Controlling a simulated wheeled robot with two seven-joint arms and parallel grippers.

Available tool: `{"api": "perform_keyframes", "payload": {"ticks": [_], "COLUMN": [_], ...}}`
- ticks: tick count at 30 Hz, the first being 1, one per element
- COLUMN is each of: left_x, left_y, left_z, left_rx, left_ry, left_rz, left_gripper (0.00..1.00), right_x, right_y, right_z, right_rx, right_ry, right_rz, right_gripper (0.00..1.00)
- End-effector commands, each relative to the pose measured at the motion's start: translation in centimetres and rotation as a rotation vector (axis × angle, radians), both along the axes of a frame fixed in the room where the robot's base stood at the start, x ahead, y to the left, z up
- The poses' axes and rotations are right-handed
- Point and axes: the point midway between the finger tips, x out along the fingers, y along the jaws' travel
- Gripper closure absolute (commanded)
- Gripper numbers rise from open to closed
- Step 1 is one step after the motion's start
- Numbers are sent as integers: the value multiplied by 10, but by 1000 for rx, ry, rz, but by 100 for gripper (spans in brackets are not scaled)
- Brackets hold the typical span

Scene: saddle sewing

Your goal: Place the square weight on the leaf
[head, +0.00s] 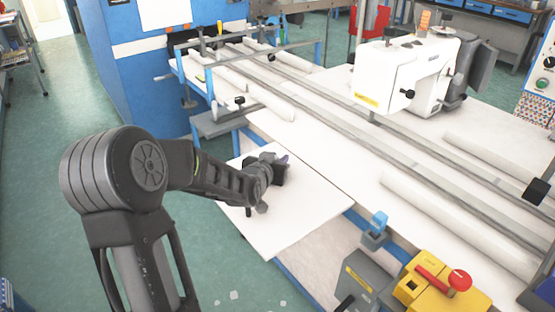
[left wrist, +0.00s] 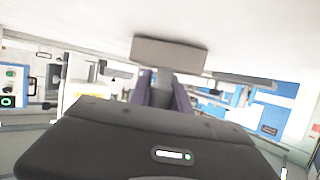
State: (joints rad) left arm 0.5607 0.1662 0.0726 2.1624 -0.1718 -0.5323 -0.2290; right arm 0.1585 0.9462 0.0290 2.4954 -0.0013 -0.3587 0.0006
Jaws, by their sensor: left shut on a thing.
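The leaf (head: 290,222) is a white flat panel at the front of the long table in the head view. My left gripper (head: 277,168) is over its far part, reaching in from the left. In the left wrist view my left gripper (left wrist: 165,95) is shut on a grey block, which I take to be the square weight (left wrist: 170,54). The white surface (left wrist: 245,30) fills the top of that view, close to the block. I cannot tell whether they touch. In the head view the gripper largely hides the weight. My right gripper is not in view.
A white sewing machine (head: 410,75) stands on the table behind. Long rails and white rolls (head: 455,225) run along the table. A yellow box with a red button (head: 440,290) and a blue clamp (head: 375,228) are at front right. The leaf's near part is clear.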

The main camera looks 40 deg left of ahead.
Motion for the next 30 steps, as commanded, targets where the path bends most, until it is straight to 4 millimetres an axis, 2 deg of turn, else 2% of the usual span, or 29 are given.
{"api": "perform_keyframes", "payload": {"ticks": [2, 3, 10, 22, 26, 30], "left_x": [1, 0, 0, -2, -15, -38], "left_y": [0, 0, 0, 0, -4, -11], "left_z": [-1, -2, -2, 2, 7, 16], "left_rx": [3, 0, 0, 0, 2, 2], "left_ry": [-5, 0, 0, 0, -2, -2], "left_rz": [0, 0, 0, 1, 1, 1], "left_gripper": [100, 75, 56, 55, 55, 55], "right_x": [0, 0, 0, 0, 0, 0], "right_y": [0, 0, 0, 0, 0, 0], "right_z": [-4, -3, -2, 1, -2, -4], "right_rx": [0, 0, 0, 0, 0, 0], "right_ry": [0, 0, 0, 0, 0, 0], "right_rz": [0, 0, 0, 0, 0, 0], "right_gripper": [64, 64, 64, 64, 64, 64]}}
